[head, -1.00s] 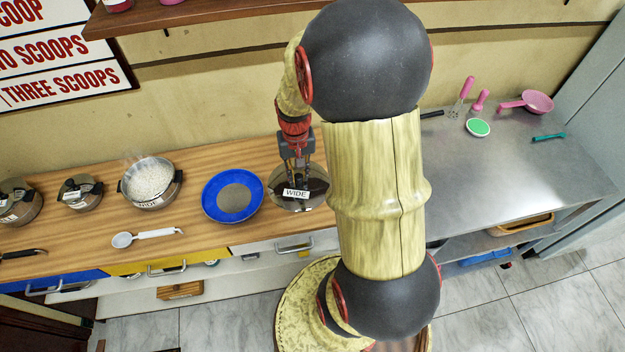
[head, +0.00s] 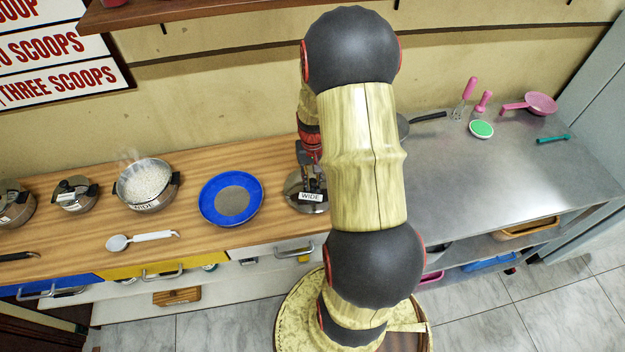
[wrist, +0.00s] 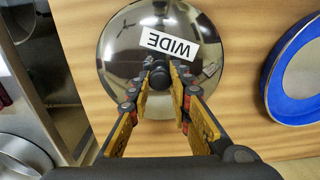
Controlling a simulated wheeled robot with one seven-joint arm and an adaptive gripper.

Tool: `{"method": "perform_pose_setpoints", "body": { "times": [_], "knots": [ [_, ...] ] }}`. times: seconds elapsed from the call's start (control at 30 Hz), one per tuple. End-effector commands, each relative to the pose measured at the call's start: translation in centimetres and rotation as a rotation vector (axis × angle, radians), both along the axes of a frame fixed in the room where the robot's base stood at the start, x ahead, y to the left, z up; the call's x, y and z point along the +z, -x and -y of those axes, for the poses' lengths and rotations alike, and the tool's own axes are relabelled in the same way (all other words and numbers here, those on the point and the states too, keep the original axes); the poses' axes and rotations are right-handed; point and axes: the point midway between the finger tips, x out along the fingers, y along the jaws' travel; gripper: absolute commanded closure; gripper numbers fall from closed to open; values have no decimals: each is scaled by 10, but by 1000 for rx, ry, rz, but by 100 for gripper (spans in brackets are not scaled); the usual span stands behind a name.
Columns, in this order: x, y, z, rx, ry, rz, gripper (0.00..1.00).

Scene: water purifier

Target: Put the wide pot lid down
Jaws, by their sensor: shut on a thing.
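The wide pot lid (head: 297,195) is a shiny metal dome with a white "WIDE" label, at the right end of the wooden counter. In the wrist view the lid (wrist: 125,60) looks level, over or on the wood, with its dark knob between my fingertips. My gripper (wrist: 160,78) is shut on the knob. In the head view my gripper (head: 312,180) is partly hidden by my arm. I cannot tell whether the lid's rim touches the counter. The open wide pot (head: 148,203), full of white grains and steaming, stands farther left.
A blue plate (head: 207,205) with a grey centre lies just left of the lid. A white scoop (head: 150,237) lies at the counter's front. Smaller lidded pots (head: 75,205) stand at the far left. A metal table (head: 470,185) adjoins on the right, with a pan (head: 402,127) behind my arm.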

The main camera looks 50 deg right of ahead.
Motion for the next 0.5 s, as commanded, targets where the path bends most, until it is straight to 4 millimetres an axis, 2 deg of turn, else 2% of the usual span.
{"method": "perform_pose_setpoints", "body": {
  "times": [0.27,0.3,0.5],
  "knots": [
    [-2,0,0,0,1,1,100],
    [-2,0,0,0,0,0,79],
    [-2,0,0,0,0,0,67]
  ]
}}
